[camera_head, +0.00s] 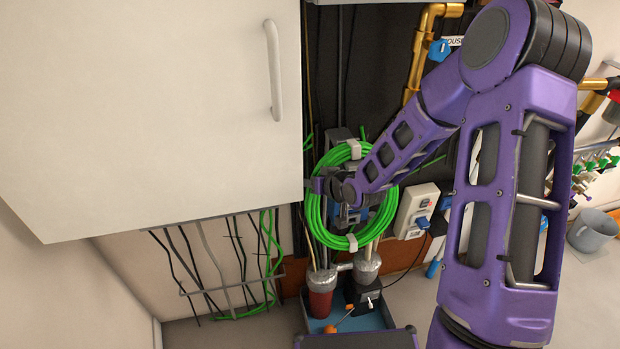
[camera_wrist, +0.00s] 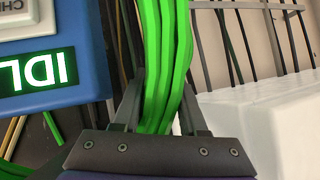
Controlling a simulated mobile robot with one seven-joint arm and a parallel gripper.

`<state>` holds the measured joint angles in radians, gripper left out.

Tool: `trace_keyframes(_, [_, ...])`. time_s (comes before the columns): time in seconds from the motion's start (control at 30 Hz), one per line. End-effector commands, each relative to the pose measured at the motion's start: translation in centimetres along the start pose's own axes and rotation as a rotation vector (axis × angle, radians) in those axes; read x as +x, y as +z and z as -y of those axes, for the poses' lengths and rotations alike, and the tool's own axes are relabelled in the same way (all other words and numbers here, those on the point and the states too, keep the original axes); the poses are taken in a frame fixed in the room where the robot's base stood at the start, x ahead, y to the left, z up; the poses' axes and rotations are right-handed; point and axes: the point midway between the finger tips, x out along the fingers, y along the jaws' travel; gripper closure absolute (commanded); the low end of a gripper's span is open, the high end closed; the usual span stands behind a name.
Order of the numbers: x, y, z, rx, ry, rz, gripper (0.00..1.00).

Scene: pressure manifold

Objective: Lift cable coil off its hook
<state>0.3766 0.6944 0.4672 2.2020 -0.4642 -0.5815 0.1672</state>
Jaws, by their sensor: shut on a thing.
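The cable coil (camera_head: 318,222) is a bright green ring of several windings, held together by grey ties at its top and bottom. It hangs upright in front of the dark wall, right of the white cabinet door. My gripper (camera_head: 318,186) is at the coil's left side. In the wrist view, my gripper (camera_wrist: 160,115) has its two grey fingers on either side of the green strands (camera_wrist: 163,60) and is shut on them. The hook is hidden or too small to make out, so I cannot tell whether the coil still rests on it.
The white cabinet door (camera_head: 150,110) is close left of the coil. A blue box with a lit green display (camera_wrist: 40,75) is close beside my gripper. A white socket box (camera_head: 416,210) and brass pipes (camera_head: 420,50) are to the right. Pipe ends and a blue tray (camera_head: 372,321) are below.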

Motion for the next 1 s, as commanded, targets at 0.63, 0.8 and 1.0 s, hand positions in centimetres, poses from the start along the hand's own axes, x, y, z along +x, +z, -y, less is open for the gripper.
trace_keyframes(0.63, [-0.48, 0.43, 0.13, 0.023, 0.010, 0.076, 1.00])
trace_keyframes(0.8, [-0.43, 0.61, 0.09, 0.025, 0.011, 0.083, 1.00])
trace_keyframes(1.0, [-0.45, 0.60, 0.10, 0.025, 0.011, 0.083, 1.00])
